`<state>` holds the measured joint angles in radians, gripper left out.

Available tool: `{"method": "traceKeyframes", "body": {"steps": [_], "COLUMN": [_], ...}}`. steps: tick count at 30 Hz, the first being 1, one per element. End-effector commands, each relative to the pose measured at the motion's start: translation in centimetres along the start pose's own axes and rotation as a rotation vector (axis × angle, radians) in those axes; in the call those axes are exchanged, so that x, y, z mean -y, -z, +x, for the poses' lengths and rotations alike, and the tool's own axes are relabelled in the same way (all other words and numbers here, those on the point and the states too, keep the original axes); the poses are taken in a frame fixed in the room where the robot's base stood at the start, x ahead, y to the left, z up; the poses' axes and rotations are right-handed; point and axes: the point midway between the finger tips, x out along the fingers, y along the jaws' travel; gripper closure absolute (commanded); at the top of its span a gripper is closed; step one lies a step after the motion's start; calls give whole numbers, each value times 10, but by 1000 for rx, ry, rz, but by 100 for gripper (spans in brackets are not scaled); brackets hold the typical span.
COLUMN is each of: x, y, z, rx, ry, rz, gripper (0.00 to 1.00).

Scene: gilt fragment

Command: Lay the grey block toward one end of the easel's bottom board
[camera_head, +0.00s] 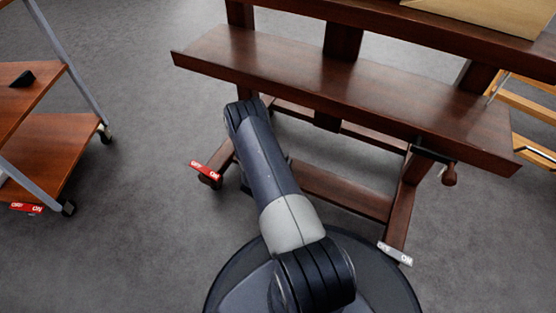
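The easel's bottom board (285,72) is a wide dark reddish-brown ledge that runs across the upper middle and right of the view, with a raised front lip. Its visible top looks bare. No grey block can be made out on it. A small dark wedge-like thing (22,78) lies on the trolley's upper shelf at the left; I cannot tell whether it is the block. My arm reaches up from my base toward the board's front. Its far end, with my gripper, does not show.
A wheeled trolley (45,150) with wooden shelves stands at the left. The easel's foot beams (345,190) lie below the board, with a crank handle (449,175) at the right. Light wooden frames stand at the far right. Grey floor is clear between trolley and easel.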

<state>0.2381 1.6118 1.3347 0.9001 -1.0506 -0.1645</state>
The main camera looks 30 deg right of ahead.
Motion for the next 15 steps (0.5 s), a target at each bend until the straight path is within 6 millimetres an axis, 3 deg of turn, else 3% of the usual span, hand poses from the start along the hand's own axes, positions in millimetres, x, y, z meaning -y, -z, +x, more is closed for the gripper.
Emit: {"method": "traceKeyframes", "body": {"steps": [5, 15], "x": [1, 1], "y": [4, 5], "z": [-23, -96], "rx": [2, 1], "ry": [3, 3], "rz": [-4, -4], "gripper": [29, 29]}}
